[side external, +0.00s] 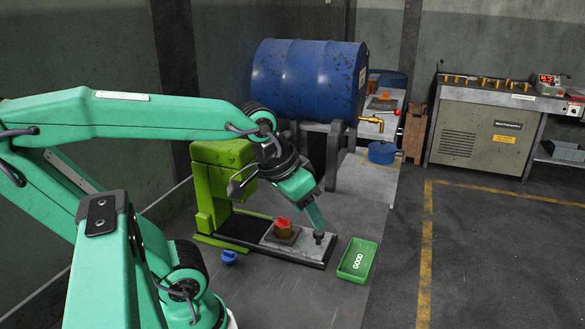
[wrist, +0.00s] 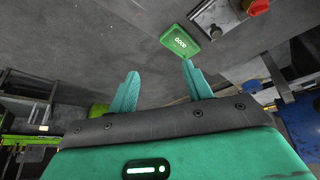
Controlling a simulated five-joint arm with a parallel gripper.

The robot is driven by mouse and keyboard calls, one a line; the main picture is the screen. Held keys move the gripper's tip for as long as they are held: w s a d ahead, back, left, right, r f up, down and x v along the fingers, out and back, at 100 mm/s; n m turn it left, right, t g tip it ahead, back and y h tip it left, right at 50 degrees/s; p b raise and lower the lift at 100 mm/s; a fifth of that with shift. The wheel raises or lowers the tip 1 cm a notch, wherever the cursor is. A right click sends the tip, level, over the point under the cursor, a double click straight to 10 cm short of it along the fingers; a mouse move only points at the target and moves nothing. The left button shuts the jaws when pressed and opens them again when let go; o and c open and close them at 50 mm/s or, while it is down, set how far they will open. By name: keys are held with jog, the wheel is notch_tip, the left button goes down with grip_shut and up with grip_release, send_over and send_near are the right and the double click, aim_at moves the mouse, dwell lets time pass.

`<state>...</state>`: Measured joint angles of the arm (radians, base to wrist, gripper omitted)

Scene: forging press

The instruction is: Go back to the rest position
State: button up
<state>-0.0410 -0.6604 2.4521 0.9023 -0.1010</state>
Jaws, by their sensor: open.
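My green arm reaches over the forging press from the left in the side view. My gripper (side external: 317,222) points down at the right end of the press, just above or beside a small dark knob (side external: 319,238); I cannot tell if they touch. In the wrist view my gripper (wrist: 160,68) has its two green fingers spread, with nothing between them. The green press (side external: 212,180) stands behind.
A small blue item (side external: 229,257) lies front left. A blue drum (side external: 308,80) on a stand is behind. Open floor lies to the right.

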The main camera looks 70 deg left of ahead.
jog(key=shift+s+d+m, duration=0.5)
jog(key=shift+s+m, duration=0.25)
jog(key=shift+m, duration=0.05)
